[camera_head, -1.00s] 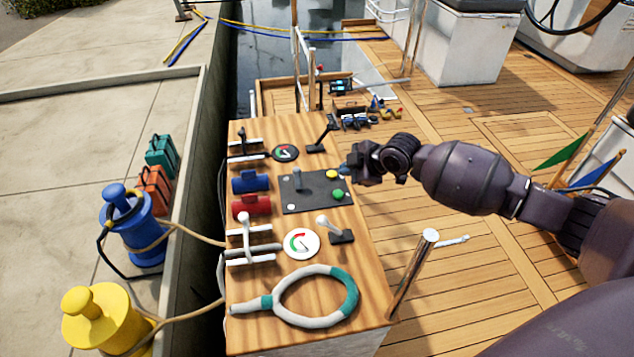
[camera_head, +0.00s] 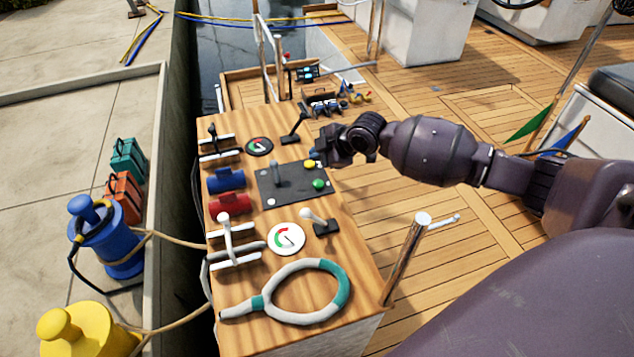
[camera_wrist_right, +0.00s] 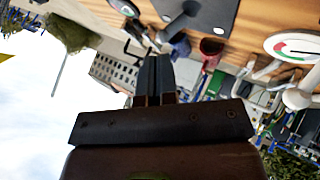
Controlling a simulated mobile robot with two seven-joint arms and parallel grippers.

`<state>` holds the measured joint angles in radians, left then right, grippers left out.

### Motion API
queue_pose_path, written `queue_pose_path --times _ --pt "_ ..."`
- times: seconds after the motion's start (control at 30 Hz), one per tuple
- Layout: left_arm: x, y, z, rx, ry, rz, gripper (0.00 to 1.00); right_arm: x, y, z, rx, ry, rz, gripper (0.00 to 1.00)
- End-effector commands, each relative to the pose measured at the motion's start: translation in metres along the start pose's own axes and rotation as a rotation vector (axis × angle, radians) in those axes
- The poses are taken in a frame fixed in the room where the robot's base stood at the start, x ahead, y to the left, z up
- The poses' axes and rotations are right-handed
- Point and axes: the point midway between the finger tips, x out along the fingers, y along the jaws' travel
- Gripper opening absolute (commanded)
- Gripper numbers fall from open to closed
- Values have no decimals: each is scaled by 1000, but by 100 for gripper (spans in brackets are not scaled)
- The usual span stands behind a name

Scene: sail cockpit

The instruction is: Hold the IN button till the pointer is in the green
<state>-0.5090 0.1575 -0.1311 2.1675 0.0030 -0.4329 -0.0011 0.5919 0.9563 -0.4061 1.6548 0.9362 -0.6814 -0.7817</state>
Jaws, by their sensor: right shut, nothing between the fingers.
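A dark panel (camera_head: 270,186) lies on the wooden console top, with a yellow button (camera_head: 309,163), a green button (camera_head: 319,184) and a small lever (camera_head: 275,172). Button lettering is too small to read, so I cannot tell which is IN. A white gauge (camera_head: 286,239) and a black gauge (camera_head: 259,146) have coloured arcs; their pointers are too small to place. My right gripper (camera_head: 321,158) is shut and empty, just right of the yellow button; I cannot tell whether they touch. Its shut fingers (camera_wrist_right: 154,72) also show in the wrist view. My left gripper is not in view.
Levers (camera_head: 315,219) stand beside the gauges, and blue and red cylinders (camera_head: 226,180) lie left of the panel. Open deck lies to the right.

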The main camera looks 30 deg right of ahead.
Motion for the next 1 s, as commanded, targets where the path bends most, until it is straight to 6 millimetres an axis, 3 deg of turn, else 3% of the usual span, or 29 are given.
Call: queue_pose_path --times 0.2,0.5,1.0 --pt "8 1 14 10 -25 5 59 22 -19 18 4 -5 -10 0" --pt "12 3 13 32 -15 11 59 45 -34 34 2 -4 -7 0" --pt "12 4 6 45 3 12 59 48 -35 36 0 0 0 0"
